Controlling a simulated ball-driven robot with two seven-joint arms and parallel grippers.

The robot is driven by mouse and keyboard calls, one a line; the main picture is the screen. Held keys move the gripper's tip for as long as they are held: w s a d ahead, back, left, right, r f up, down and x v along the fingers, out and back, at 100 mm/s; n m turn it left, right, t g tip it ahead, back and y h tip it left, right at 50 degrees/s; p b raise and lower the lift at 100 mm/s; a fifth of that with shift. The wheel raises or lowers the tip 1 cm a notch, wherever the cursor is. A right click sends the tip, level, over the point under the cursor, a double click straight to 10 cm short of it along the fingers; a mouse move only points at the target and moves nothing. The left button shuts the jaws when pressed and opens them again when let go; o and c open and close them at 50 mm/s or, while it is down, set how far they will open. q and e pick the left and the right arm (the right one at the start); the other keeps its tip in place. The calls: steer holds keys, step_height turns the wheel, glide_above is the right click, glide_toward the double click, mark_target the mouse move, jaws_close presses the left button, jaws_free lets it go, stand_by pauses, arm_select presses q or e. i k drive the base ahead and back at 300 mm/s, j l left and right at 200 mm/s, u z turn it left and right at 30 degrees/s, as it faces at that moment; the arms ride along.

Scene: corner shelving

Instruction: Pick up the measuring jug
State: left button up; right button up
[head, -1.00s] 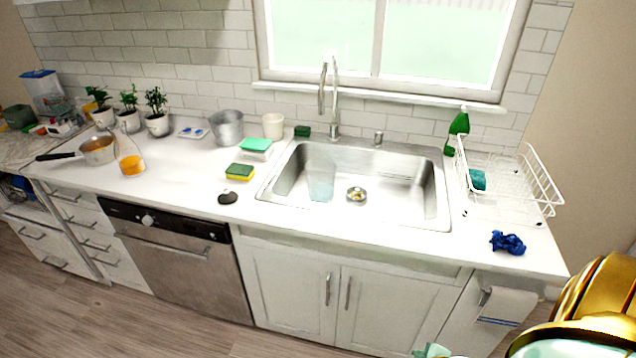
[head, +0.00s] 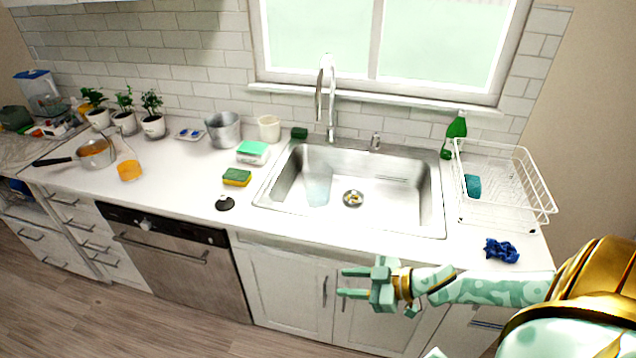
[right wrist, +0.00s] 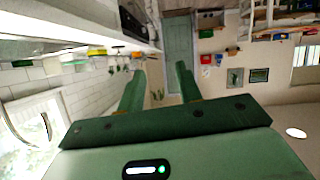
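A clear, faintly bluish vessel (head: 318,188) is in the left part of the sink; its outline is faint. Another clear vessel with an orange band (head: 129,171) stands on the counter at the left, beside a pan. I cannot tell for sure which is the measuring jug. My right gripper (head: 343,282) is in front of the sink cabinet, pointing left, with its fingers apart and nothing between them. The right wrist view shows the same open fingers (right wrist: 160,92). It is clear of both vessels. My left gripper is not in view.
The sink (head: 408,216) has a tall faucet (head: 329,95) behind it. A white dish rack (head: 505,185) and a blue cloth (head: 502,250) are to its right. A sponge (head: 237,177), a dark round object (head: 225,203) and a metal pot (head: 224,130) are to its left. The front counter between is largely clear.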

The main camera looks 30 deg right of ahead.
mark_target(317, 176)
steer(key=i+l, duration=0.5)
steer(key=l, duration=0.15)
steer(key=i+l, duration=0.5)
steer(key=l, duration=0.2)
